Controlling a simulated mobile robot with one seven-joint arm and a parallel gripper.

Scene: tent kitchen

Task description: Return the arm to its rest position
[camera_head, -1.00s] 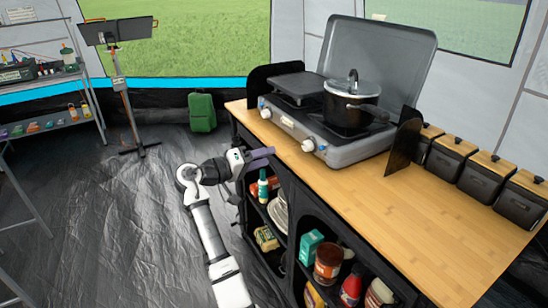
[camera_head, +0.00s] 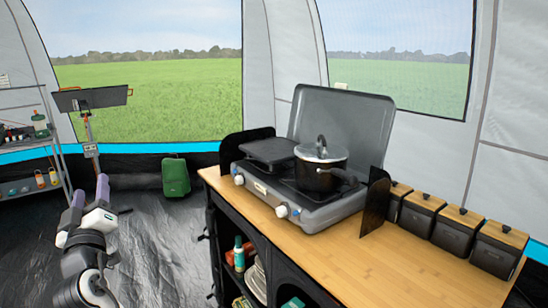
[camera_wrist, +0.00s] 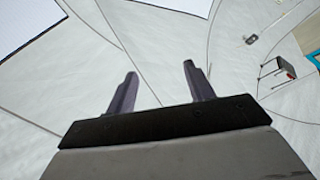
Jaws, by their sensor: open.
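My gripper (camera_head: 90,190) is at the lower left of the head view, raised and pointing up and away from me. Its two purple-grey fingers stand apart with nothing between them. In the wrist view my gripper (camera_wrist: 157,88) is open and empty against the pale tent wall and ceiling. My arm is clear of the counter, with free space between it and the counter's left side. The lower part of the arm runs out of the bottom of the head view.
A wooden-topped counter (camera_head: 375,270) carries a camping stove (camera_head: 310,212) with a lidded pot (camera_head: 318,172) and several dark canisters (camera_head: 452,230). A black stand (camera_head: 90,100) rises behind my gripper. A shelf rack is at far left.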

